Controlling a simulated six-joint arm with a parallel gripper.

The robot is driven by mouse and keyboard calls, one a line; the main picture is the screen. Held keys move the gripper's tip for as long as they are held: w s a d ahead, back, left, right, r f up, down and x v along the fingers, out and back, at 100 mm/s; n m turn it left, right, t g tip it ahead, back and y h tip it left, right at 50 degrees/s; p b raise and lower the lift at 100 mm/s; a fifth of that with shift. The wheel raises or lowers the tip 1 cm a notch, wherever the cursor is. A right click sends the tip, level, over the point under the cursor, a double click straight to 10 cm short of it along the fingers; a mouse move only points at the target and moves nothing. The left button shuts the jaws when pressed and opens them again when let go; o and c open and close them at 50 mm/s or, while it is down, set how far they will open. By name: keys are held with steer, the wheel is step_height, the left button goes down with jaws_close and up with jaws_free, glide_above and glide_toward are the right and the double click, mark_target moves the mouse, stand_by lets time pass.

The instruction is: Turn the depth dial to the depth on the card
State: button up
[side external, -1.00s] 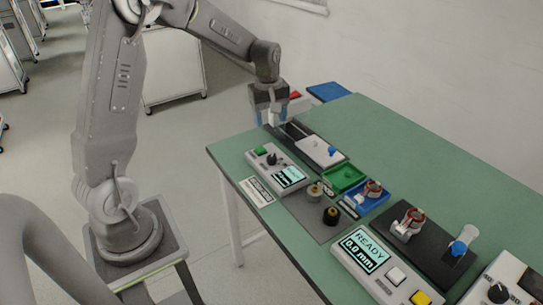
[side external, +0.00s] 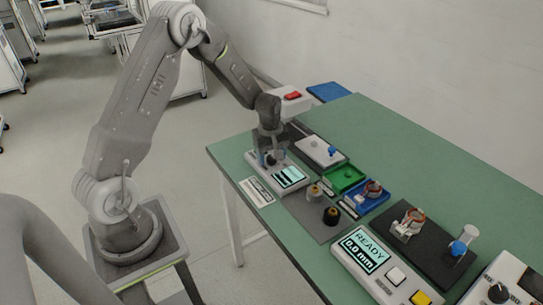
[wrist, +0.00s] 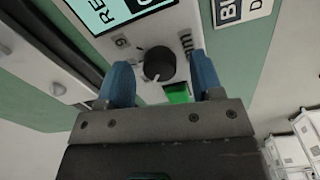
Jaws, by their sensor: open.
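The depth dial is a black knob (wrist: 158,64) with a white pointer line, on a white control box (side external: 250,158) with a lit screen (side external: 289,176). My gripper (wrist: 160,82) is open, its two blue fingers on either side of the knob with gaps showing. In the side view my gripper (side external: 270,155) is low over the box and partly hides the dial. Part of a card (wrist: 240,10) with dark print shows in the wrist view; in the side view a white card (side external: 257,191) lies in front of the box. Its text is too small to read.
A green button (wrist: 178,93) sits close by one finger. A second box (side external: 365,255) shows "READY 0.0 mm". Green (side external: 345,178) and blue (side external: 366,203) trays and small black-and-brass parts (side external: 331,215) lie to the right.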

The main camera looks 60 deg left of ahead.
steer(key=shift+f, duration=0.2)
steer(key=c, duration=0.9)
